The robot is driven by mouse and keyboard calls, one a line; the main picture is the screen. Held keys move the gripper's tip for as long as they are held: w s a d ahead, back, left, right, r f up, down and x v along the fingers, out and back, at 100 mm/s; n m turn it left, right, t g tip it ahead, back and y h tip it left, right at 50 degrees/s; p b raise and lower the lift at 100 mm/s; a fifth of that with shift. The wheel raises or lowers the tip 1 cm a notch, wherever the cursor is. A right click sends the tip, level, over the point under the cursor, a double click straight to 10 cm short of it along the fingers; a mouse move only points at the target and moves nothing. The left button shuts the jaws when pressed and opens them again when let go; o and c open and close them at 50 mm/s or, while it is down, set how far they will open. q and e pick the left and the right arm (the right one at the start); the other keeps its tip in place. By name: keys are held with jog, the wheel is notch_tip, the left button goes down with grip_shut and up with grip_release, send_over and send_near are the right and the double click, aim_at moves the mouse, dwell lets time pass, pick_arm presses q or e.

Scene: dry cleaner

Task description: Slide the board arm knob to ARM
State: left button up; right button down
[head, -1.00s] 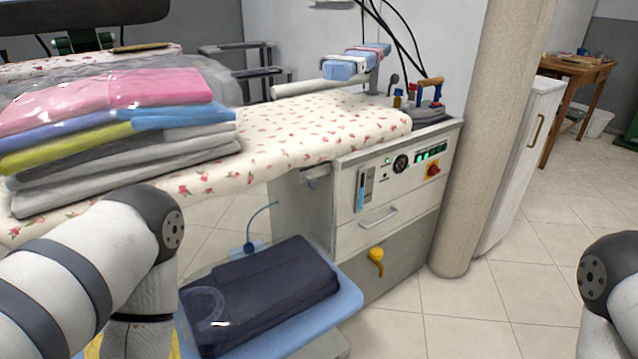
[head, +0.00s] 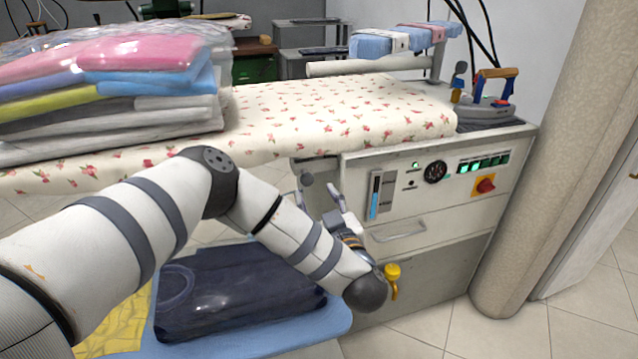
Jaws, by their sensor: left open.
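My left forearm and wrist hide part of the cabinet's left side. My right gripper is out of view.
The flowered ironing board (head: 330,115) carries wrapped folded clothes (head: 110,90) above my arm. A yellow valve handle (head: 392,272) is beside my wrist. Dark folded cloth (head: 225,290) lies below.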

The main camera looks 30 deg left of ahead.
aim_at(308, 182)
pick_arm(q)
jog(key=x, duration=0.8)
jog(key=shift+w+a+f, duration=0.25)
jog(key=shift+w, duration=0.05)
grip_shut()
